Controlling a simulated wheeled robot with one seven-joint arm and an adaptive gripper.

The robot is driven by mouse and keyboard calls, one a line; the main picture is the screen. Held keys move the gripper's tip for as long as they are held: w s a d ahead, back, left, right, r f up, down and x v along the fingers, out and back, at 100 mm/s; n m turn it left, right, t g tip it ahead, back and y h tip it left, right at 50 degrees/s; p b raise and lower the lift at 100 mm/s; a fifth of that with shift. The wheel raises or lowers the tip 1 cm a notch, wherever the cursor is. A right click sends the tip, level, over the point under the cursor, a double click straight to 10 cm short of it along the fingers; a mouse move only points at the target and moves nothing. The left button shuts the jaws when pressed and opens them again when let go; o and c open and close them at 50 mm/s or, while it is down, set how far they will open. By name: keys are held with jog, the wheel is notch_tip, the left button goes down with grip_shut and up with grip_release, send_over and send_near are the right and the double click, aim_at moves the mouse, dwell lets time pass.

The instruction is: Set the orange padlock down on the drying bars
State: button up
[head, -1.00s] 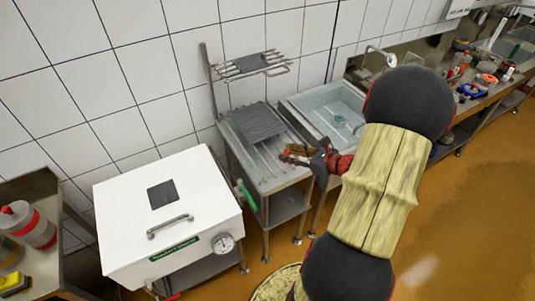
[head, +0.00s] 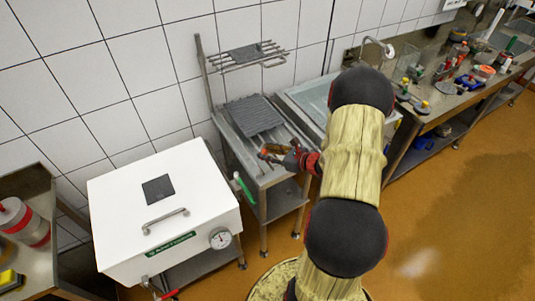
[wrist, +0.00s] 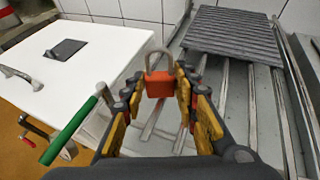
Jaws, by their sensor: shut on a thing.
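The orange padlock (wrist: 159,84) with its grey shackle up is held between the fingertips of my gripper (wrist: 160,80) in the wrist view. In the head view my gripper (head: 279,156) is over the steel drain table, a little above its top. Metal bars (wrist: 228,98) run along this table in the wrist view, below and beyond the padlock. The padlock appears apart from them. A separate rack of bars (head: 272,50) is fixed higher up by the tiled wall, with a dark flat piece on it.
A dark ridged mat (head: 254,115) lies on the back of the drain table. A white lidded box (head: 120,213) with a dial stands left of it, and a green handle (wrist: 68,130) juts out between them. A sink (head: 312,97) is on the right.

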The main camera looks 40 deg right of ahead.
jog(key=shift+f, duration=0.15)
jog(key=o, duration=1.2)
jog(key=shift+c, duration=0.2)
